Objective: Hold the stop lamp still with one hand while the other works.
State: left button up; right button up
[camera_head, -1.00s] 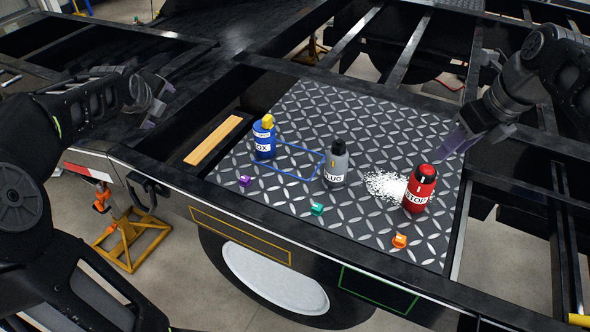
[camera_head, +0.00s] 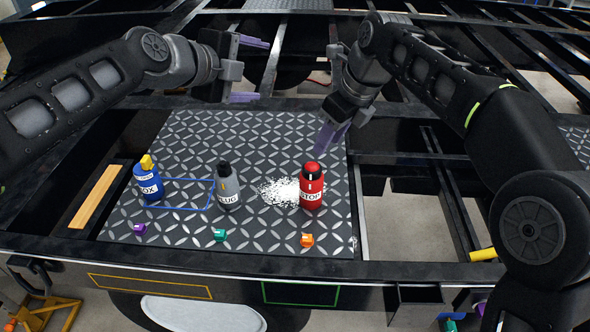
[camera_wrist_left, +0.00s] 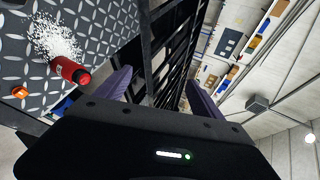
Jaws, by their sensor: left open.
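The stop lamp is a red canister with a black band and a STOP label (camera_head: 312,190). It stands upright on the diamond plate (camera_head: 270,135), beside a patch of white granules (camera_head: 280,192). The lamp also shows in the left wrist view (camera_wrist_left: 68,70), left of the fingers. My left gripper (camera_head: 264,71) is open and empty beyond the plate's far edge, up and left of the lamp; its spread fingers show in the left wrist view (camera_wrist_left: 158,92). My right gripper (camera_head: 332,137) is above and behind the lamp, apparently apart from it. Its finger gap is unclear.
A grey LUG bottle (camera_head: 228,188) and a blue bottle with a yellow top (camera_head: 148,183) stand to the left. Purple (camera_head: 139,229), teal (camera_head: 219,235) and orange (camera_head: 307,240) small blocks lie along the front. Open frame gaps lie right of the plate.

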aim_at(302, 188)
pick_arm(q)
jog(key=s+d+f+n+g+h, duration=0.1)
jog(key=d+f+n, duration=0.2)
jog(key=f, duration=0.6)
jog(key=s+d+f+n+g+h, duration=0.1)
jog(key=d+f+n+h, duration=0.1)
jog(key=f+n, duration=0.3)
jog(key=s+d+f+n+g+h, duration=0.1)
jog(key=d+f+n, duration=0.2)
jog(key=f, duration=0.9)
jog(key=shift+s+d+f+n, duration=0.15)
jog(key=shift+d+f+n, duration=0.25)
jog(key=shift+n, duration=0.3)
jog(key=shift+a+f+n, duration=0.2)
jog(key=shift+f+n, duration=0.3)
jog(key=shift+x, duration=3.95)
jog(key=shift+r, duration=0.2)
jog(key=shift+t, duration=0.3)
jog(key=c, duration=1.6)
